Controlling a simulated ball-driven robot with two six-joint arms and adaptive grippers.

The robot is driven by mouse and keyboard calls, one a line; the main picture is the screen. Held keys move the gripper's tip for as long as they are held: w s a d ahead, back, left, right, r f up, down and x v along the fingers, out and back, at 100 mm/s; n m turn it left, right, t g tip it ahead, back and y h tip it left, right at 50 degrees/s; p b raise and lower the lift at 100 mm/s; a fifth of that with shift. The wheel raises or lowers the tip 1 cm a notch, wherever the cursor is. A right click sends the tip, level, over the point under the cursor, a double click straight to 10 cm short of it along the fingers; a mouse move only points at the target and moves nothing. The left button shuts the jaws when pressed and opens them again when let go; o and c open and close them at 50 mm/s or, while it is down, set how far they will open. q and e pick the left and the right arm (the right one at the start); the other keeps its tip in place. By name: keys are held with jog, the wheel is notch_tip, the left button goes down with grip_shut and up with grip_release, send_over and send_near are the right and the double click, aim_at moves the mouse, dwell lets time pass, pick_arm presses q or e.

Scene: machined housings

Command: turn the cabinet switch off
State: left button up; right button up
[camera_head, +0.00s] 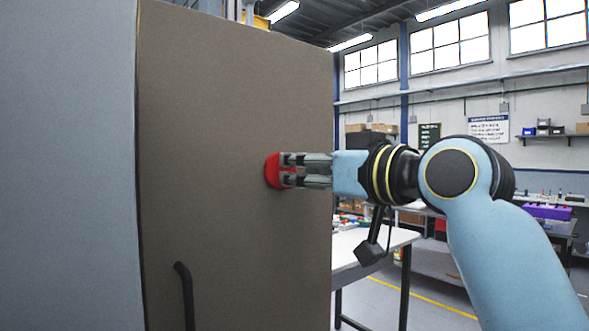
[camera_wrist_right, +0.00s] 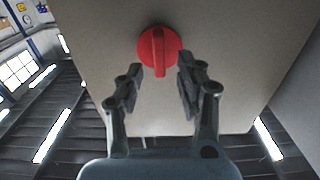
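The red round cabinet switch (camera_head: 271,171) sits on the brown-grey cabinet door (camera_head: 230,90), near its right edge. In the right wrist view the switch (camera_wrist_right: 146,45) shows a raised grip bar running up and down the picture. My right gripper (camera_head: 286,170) points at the switch from the right, its tips at or just in front of it. In the right wrist view my right gripper (camera_wrist_right: 160,75) is open, one finger on each side of the bar's lower end, with visible gaps. Whether a fingertip touches the dial is unclear. My left gripper is not in view.
A dark door handle (camera_head: 184,290) stands out low on the cabinet door. A grey panel (camera_head: 65,160) fills the left side. A white-topped table (camera_head: 345,248) stands behind the cabinet on the right, and a workbench with a purple bin (camera_head: 547,212) is further back.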

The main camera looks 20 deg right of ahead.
jog(key=shift+x, duration=1.35)
grip_shut()
